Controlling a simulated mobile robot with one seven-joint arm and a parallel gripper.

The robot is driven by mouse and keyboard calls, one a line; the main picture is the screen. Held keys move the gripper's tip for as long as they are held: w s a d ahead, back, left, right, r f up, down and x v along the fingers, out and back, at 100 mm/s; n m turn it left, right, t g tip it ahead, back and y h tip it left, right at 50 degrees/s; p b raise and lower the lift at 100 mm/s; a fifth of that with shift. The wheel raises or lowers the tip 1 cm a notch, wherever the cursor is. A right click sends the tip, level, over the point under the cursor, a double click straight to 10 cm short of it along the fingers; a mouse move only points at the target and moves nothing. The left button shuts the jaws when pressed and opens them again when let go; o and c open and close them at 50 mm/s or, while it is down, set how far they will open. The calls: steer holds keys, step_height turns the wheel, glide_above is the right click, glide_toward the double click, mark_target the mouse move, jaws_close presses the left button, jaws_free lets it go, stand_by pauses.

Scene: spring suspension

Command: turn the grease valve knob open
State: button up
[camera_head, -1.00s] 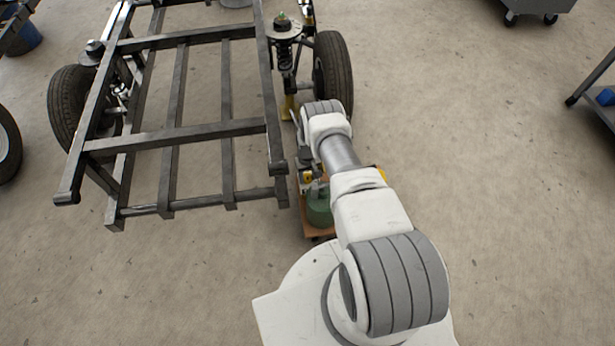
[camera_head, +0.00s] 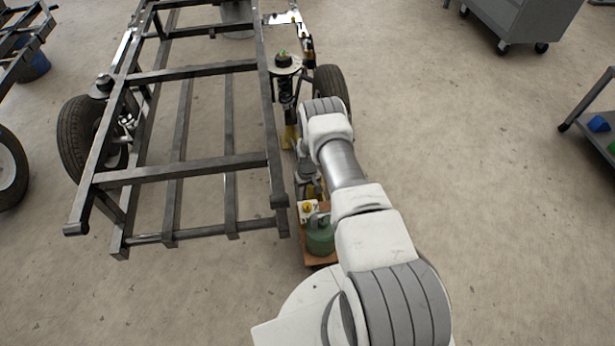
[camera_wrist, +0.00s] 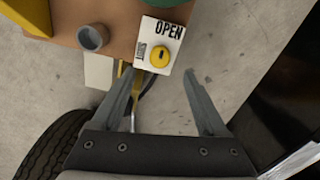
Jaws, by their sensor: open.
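The yellow grease valve knob (camera_wrist: 160,55) sits on a white plate (camera_wrist: 177,61) marked "OPEN" near the top of the wrist view. A dark mark on the knob runs roughly up and down in that view. My gripper (camera_wrist: 159,72) is open, its two grey fingers apart with the knob between and just beyond their tips; I cannot tell whether they touch it. In the head view the knob (camera_head: 307,207) shows small on its plate beside a green tank (camera_head: 320,238).
The tank and plate stand on a brown cart (camera_head: 318,261). A grey metal frame (camera_head: 180,164) with wheels lies to the left. A tyre (camera_wrist: 54,148) is at lower left in the wrist view. Open floor (camera_head: 450,150) lies to the right, with a shelf cart (camera_head: 597,120) beyond.

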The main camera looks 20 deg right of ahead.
step_height(320, 180, up, 8)
steer(key=p, duration=0.2)
steer(key=shift+r, duration=0.1)
stand_by(0.4)
steer(key=w+a+r+t, duration=0.1)
steer(key=a+r, duration=0.1)
steer(key=r, duration=1.7)
steer(key=w+a+r+t, duration=0.1)
steer(key=a+r, duration=0.1)
steer(key=r, duration=1.7)
steer(key=s+a+r+t, duration=0.1)
steer(key=s+a+r, duration=0.1)
steer(key=s+r, duration=0.65)
steer(key=s+a+r+t, duration=0.1)
steer(key=s+a+r, duration=0.1)
steer(key=s+r, duration=0.65)
steer(key=s+a+r+t, duration=0.2)
steer(key=s+r, duration=0.1)
steer(key=s, duration=1.1)
step_height(320, 180, up, 22)
steer(key=p, duration=2.1)
steer(key=shift+s+f, duration=0.15)
steer(key=shift+s, duration=0.2)
